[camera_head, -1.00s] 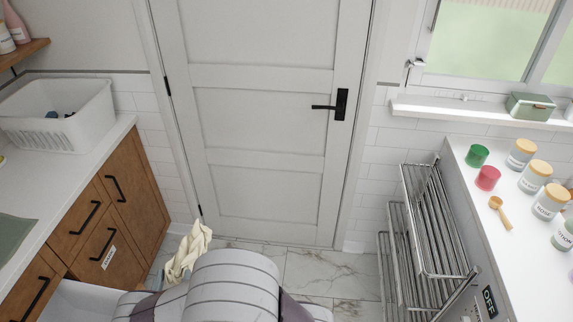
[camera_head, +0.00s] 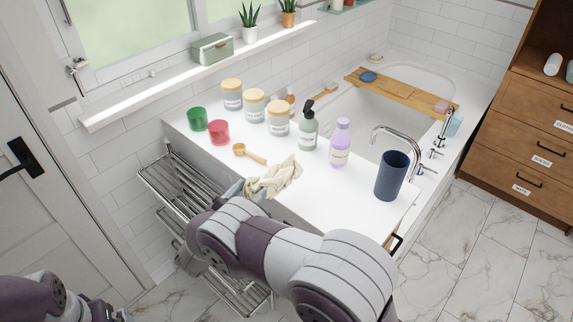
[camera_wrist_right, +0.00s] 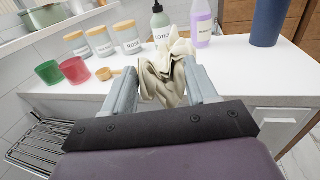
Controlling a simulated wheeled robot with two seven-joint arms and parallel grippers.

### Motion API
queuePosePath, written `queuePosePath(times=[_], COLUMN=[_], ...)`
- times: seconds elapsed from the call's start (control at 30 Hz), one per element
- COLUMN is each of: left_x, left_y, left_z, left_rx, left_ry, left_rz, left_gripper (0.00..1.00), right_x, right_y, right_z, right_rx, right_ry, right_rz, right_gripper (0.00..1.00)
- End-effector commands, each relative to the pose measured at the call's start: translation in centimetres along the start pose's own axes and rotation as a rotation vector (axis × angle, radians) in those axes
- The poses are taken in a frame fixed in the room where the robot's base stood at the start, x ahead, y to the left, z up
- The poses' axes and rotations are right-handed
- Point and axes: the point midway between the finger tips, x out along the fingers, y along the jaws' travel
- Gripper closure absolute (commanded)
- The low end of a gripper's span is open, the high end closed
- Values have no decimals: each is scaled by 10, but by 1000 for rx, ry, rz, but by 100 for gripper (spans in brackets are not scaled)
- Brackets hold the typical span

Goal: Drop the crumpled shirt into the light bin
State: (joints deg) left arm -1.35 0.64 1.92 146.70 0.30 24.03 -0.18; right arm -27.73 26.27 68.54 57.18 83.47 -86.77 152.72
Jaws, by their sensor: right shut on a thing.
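No light bin shows in either view now.
A white counter (camera_head: 335,195) carries green and red cups, lidded jars, a wooden scoop, bottles and a dark blue tumbler (camera_head: 392,175). A metal rack (camera_head: 185,180) stands below its left end. Marble floor (camera_head: 460,255) at right is clear.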

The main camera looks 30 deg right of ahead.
Motion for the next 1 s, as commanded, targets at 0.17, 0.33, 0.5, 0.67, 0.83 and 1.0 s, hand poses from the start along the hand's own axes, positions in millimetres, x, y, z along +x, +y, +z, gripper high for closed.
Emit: queuePosePath(times=[0.17,0.33,0.5,0.67,0.83,1.0], left_x=[84,131,158,165,168,169], left_y=[0,0,0,0,0,0], left_z=[10,15,18,19,19,20], left_rx=[-1,0,0,0,0,0], left_ry=[0,1,1,1,1,1], left_rz=[0,0,0,0,0,0], left_gripper=[0,0,0,0,0,0], right_x=[64,112,135,141,141,141], right_y=[42,38,14,2,1,1], right_z=[46,127,192,209,162,114], right_rx=[10,1,-6,-17,-22,-22], right_ry=[-8,-10,-11,-7,-5,-5], right_rz=[-2,19,30,33,33,32], right_gripper=[77,77,78,78,78,78])
